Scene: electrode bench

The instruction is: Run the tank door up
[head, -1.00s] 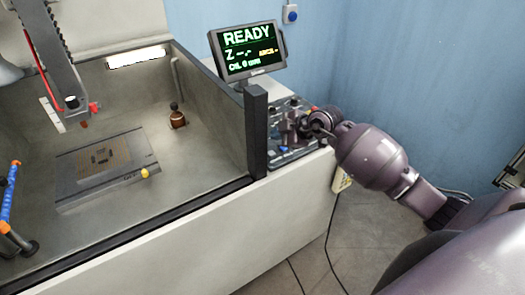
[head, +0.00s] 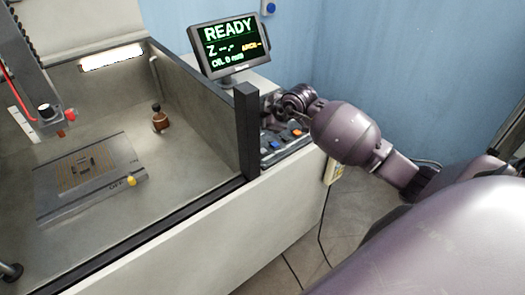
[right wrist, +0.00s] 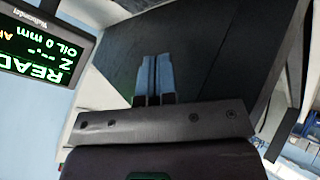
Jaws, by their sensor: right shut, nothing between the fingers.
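The tank (head: 200,120) has grey inner walls, and its front shows a low black-edged rim (head: 130,248) above a white panel. I cannot tell which part is the door. A control panel (head: 287,148) with blue and orange buttons sits right of the black corner post (head: 246,130). My right arm reaches over the panel's far part, and its wrist hides some controls. In the right wrist view my right gripper (right wrist: 153,75) is shut and empty, its fingers in front of a dark surface. I cannot tell whether they touch it. My left gripper is out of view.
A monitor (head: 230,46) reading READY stands behind the panel, close to my right wrist. Inside the tank are a grey plate (head: 115,155), a brown bottle (head: 160,120) and a machine head (head: 45,112) at left. Floor right of the tank holds a cable.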

